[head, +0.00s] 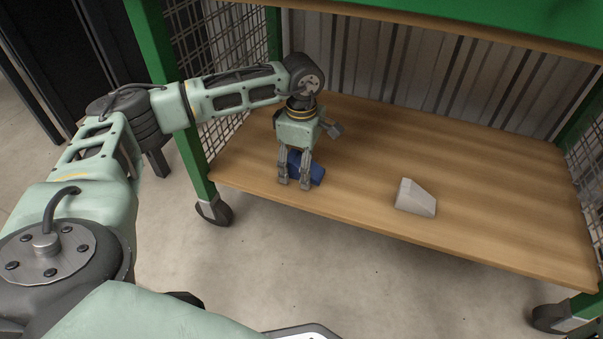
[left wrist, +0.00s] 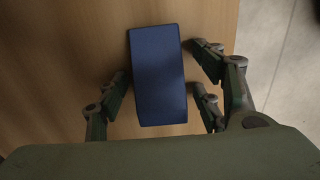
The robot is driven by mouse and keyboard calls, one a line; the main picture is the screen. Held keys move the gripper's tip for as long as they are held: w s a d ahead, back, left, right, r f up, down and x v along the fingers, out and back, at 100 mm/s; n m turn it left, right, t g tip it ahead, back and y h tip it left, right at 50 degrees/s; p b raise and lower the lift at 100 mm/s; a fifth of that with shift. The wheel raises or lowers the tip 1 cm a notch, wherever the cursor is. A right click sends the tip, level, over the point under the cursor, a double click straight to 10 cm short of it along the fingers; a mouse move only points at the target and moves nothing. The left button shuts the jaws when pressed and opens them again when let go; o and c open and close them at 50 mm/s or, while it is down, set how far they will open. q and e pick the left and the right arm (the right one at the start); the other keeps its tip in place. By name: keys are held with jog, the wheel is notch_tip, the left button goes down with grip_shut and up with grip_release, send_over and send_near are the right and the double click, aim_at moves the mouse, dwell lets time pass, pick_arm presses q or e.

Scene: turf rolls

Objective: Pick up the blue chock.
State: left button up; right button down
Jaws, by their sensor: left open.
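The blue chock (head: 318,174) lies on the wooden shelf near its front left, partly hidden behind my left gripper (head: 294,184) in the head view. In the left wrist view the blue chock (left wrist: 158,75) shows as a dark blue block. My left gripper (left wrist: 163,90) is open and points down over it, with one finger to the left and two to the right of the chock. Gaps show between the chock and the fingers on both sides. I cannot tell how far the fingertips are above the shelf. My right gripper is in neither view.
A pale grey chock (head: 415,198) lies on the wooden shelf (head: 480,200) to the right. Green posts (head: 186,130), wire mesh sides and a corrugated back panel (head: 400,65) enclose the shelf. A green upper level (head: 500,18) overhangs it. Shelf space between the two chocks is clear.

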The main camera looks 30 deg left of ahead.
pick_arm(q)
jog(key=shift+r, duration=0.1)
jog(key=c, duration=1.5)
jog(key=shift+o, duration=0.2)
jog(key=shift+r, duration=0.1)
